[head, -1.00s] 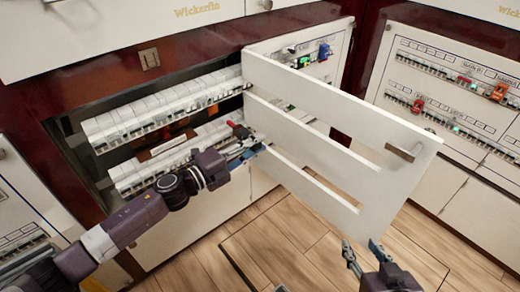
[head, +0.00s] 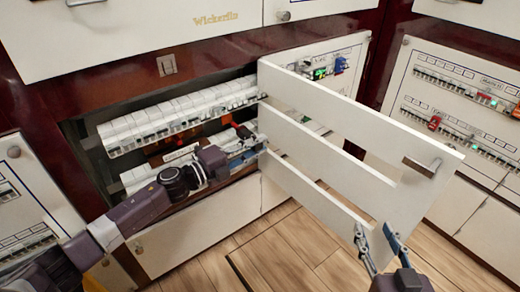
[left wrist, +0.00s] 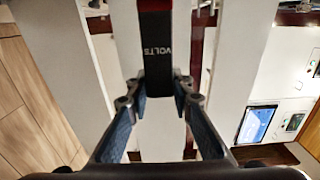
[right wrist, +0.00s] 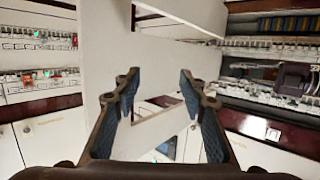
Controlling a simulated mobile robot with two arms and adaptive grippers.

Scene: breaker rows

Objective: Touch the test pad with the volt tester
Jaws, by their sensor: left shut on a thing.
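My left gripper (head: 246,156) is at the lower breaker row, beside the hinge side of the open slotted white door (head: 345,122). It is shut on the volt tester, a black body lettered VOLTS (left wrist: 157,50) in the left wrist view. The tester's dark and red top (head: 242,131) shows above the gripper in the head view. Its tip is hidden. My right gripper (head: 375,236) is open and empty, by the door's lower outer corner; the door also shows beyond its fingers in the right wrist view (right wrist: 165,65). I cannot pick out the test pad.
Rows of white breakers (head: 180,112) fill the recess behind my left gripper. The door juts out between my two grippers, with a metal handle (head: 422,166) at its outer end. Another breaker panel (head: 450,100) stands at right. The wooden floor (head: 300,250) is clear.

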